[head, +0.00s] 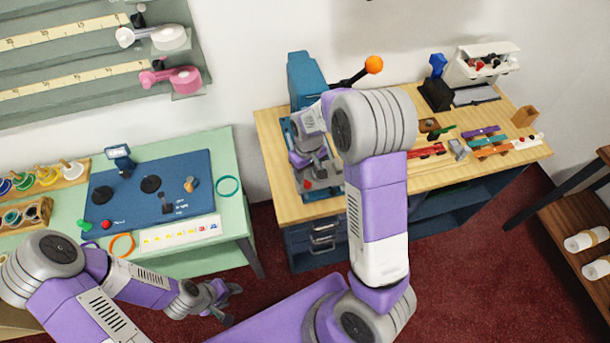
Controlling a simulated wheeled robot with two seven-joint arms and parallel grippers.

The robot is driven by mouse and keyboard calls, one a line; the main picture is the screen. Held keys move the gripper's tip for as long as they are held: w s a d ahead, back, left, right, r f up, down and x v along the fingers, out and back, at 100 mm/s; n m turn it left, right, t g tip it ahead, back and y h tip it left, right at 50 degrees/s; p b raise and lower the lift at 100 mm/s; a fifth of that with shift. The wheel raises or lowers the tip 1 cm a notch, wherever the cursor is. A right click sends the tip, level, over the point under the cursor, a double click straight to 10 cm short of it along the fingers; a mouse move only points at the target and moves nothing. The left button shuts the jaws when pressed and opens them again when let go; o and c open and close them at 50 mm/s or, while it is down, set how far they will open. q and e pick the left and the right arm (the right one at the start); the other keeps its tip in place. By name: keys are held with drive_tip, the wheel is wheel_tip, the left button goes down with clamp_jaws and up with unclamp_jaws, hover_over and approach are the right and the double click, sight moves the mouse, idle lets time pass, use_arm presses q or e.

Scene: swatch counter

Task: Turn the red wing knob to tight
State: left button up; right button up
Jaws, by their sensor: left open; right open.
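A small red part (307,184), possibly the red wing knob, shows at the front of the blue press (306,78) on the wooden table. It is too small for me to make out its wings, any tight mark or how it is turned. My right gripper (312,178) is open and points down over the press base, right at this red part. My arm hides some of the base, and I cannot tell whether the fingers touch the part. My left gripper (226,299) is open and empty, low in front of the green table, over the red floor.
The press lever ends in an orange ball (374,64). The wooden table (268,130) holds several coloured strips and tools at right. Red carpet lies between the tables.

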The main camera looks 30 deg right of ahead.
sight(308, 183)
drive_tip(key=shift+s+f, duration=0.1)
drive_tip(key=shift+f, duration=2.3)
